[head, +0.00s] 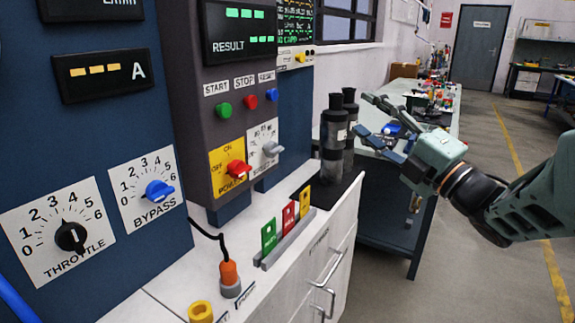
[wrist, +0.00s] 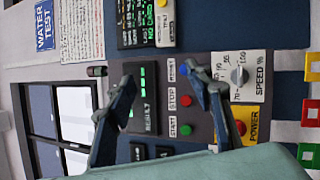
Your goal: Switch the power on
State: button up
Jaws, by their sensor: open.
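The red power knob (head: 237,169) sits on a yellow plate (head: 221,187) marked OFF, ON and POWER, low on the grey control panel (head: 190,110). Its exact setting is too small to tell. In the wrist view the red knob (wrist: 241,127) shows just beyond the right finger, which hides part of the yellow plate (wrist: 251,117). My gripper (head: 366,114) is open and empty, well to the right of the panel in the head view. In the wrist view my gripper (wrist: 158,78) has its fingers spread before the panel, apart from the knob.
A grey speed dial (head: 272,149) is right beside the power plate. START, STOP and RESET buttons (head: 250,102) are above. Black cylinders (head: 334,135) and upright coloured tags (head: 289,217) stand on the white counter (head: 180,275). Open floor lies to the right.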

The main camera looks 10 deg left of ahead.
jog(key=s+a+f+n+g+y, duration=0.1)
jog(key=s+a+f+n+g, duration=0.15)
jog(key=a+f+g, duration=0.55)
jog(key=p, duration=0.1)
send_near(246, 172)
jog(key=shift+n+g+y, duration=0.3)
jog(key=shift+n+y, duration=0.1)
jog(key=shift+n, duration=0.15)
jog(key=x, duration=1.1)
jog(key=shift+w+f, duration=0.2)
jog(key=c, duration=1.2)
